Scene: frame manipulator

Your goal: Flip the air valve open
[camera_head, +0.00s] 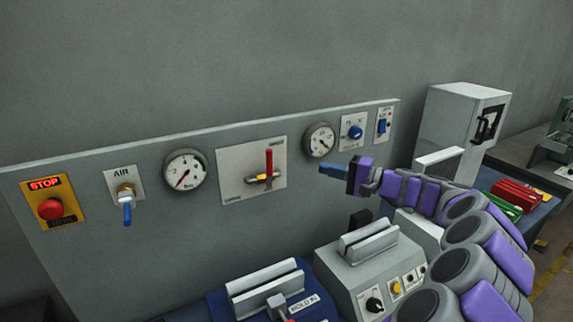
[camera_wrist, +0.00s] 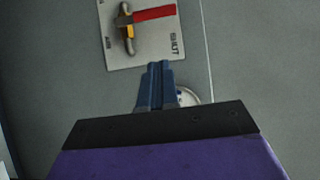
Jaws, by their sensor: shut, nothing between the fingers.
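The air valve (camera_head: 125,192) is on the left part of the grey panel, on a white plate marked AIR. In the wrist view the blue fingers of my gripper (camera_wrist: 158,68) are closed together and empty. The air valve is not in the wrist view.
Between my gripper and the air valve are a red-handled valve (camera_head: 269,162), also in the wrist view (camera_wrist: 155,14), and the left gauge (camera_head: 185,170). A red stop button (camera_head: 51,208) is left of the air valve. Machines with grey clamps (camera_head: 369,245) stand below the panel.

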